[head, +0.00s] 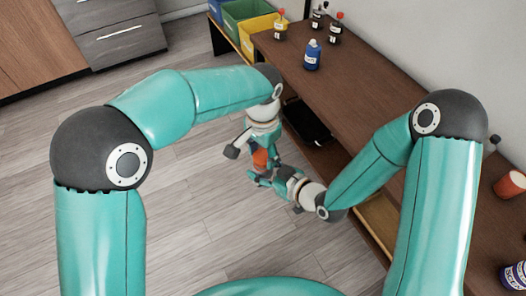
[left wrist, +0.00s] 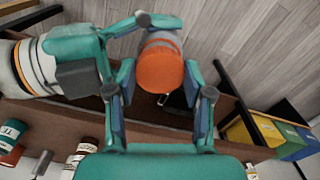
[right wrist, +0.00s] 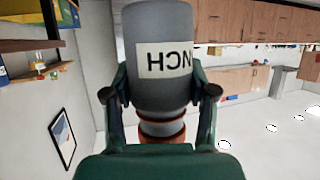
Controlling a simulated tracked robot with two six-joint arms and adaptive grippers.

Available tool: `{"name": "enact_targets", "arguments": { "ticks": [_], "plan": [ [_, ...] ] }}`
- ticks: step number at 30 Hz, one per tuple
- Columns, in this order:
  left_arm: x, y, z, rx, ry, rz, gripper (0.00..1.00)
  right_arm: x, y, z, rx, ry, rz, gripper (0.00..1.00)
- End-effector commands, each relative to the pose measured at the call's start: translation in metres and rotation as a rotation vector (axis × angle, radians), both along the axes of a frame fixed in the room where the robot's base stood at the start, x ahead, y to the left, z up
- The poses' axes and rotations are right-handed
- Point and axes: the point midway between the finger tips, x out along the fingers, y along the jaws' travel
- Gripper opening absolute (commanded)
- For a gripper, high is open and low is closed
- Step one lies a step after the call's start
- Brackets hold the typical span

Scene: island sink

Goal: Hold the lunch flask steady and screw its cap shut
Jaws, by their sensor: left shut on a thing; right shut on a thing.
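The lunch flask is a grey cylinder with a white label; its body (right wrist: 160,95) fills the upper middle of the right wrist view, the lettering upside down. My right gripper (right wrist: 160,92) is shut on this body. The orange cap (left wrist: 160,68) is at the flask's end in the left wrist view, with a little grey body behind it. My left gripper (left wrist: 160,85) is shut on the cap, one finger on each side. In the head view, the cap (head: 260,158) shows small between both grippers, mostly hidden. Whether the cap's thread is engaged cannot be seen.
Both grippers are over the floor beside a brown counter (head: 365,105). On it stand a blue bottle (head: 312,56), dark bottles with red caps (head: 336,30) and an orange cup (head: 510,184). Coloured bins (head: 245,12) are at the far end. A black tray (head: 307,122) lies on the lower shelf.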

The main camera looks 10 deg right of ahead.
Motion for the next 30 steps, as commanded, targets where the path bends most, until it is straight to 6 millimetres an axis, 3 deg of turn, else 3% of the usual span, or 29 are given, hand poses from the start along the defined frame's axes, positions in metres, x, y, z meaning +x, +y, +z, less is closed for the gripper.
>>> {"name": "enact_targets", "arguments": {
  "ticks": [21,26,30],
  "plan": [
    [0.0,0.0,-0.011,0.001,0.001,-0.021,0.38,0.0,0.0,0.0,0.001,-0.001,0.0,0.0],
    [0.0,0.001,-0.011,0.0,0.0,-0.216,0.38,0.0,0.0,0.0,0.001,-0.001,0.0,0.0],
    [0.001,0.001,-0.011,0.0,-0.001,-0.521,0.38,0.0,0.0,0.0,0.0,-0.001,-0.001,0.0]
  ]
}}
